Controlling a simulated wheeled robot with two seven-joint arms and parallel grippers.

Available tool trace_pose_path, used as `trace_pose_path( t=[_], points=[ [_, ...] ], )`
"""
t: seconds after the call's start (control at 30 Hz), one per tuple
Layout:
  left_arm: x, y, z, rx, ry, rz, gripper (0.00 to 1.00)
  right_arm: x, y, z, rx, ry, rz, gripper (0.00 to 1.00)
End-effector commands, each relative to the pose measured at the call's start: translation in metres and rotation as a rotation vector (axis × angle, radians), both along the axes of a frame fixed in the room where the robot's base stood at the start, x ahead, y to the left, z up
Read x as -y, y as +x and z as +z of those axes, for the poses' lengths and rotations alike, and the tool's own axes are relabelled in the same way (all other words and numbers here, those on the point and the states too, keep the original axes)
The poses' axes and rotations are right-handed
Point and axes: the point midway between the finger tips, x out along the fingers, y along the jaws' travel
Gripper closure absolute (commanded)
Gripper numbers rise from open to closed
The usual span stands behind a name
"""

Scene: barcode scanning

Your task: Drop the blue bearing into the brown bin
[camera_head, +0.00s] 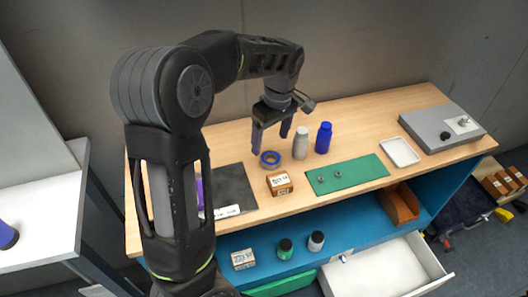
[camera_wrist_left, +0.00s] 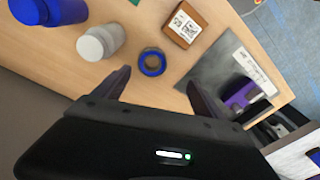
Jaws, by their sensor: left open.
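The blue bearing (camera_head: 270,165) is a ring lying flat on the wooden table; it also shows in the left wrist view (camera_wrist_left: 154,73), just beyond and between the fingertips. My left gripper (camera_head: 271,138) is open and empty above the table, near the bearing. Its two fingers also show in the left wrist view (camera_wrist_left: 158,84), and neither is closed on the ring. The brown bin (camera_head: 401,206) sits on the blue shelf below the tabletop, at the right. My right gripper is not in view.
A grey-white bottle (camera_head: 301,146) and a blue bottle (camera_head: 323,139) stand right of the bearing. A small brown box (camera_head: 279,184) is in front of it. A green mat (camera_head: 352,175) with small metal parts, a white tray (camera_head: 400,152) and an open drawer (camera_head: 385,270) lie further right.

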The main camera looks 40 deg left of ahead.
Motion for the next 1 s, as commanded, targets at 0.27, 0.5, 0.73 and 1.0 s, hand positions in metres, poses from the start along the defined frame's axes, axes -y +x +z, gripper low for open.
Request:
trace_pose_path(
  t=[0.27,0.5,0.73,1.0],
  points=[
    [0.005,0.012,-0.004,0.067,0.033,0.174,0.19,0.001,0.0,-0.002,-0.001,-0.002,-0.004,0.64],
    [0.004,0.012,-0.005,0.064,0.033,0.173,0.19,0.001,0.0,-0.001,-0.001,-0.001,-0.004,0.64],
    [0.002,0.012,-0.026,0.062,0.033,0.172,0.19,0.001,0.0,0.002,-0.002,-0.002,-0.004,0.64],
    [0.001,0.012,-0.029,0.065,0.032,0.172,0.19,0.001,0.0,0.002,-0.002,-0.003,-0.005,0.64]
  ],
)
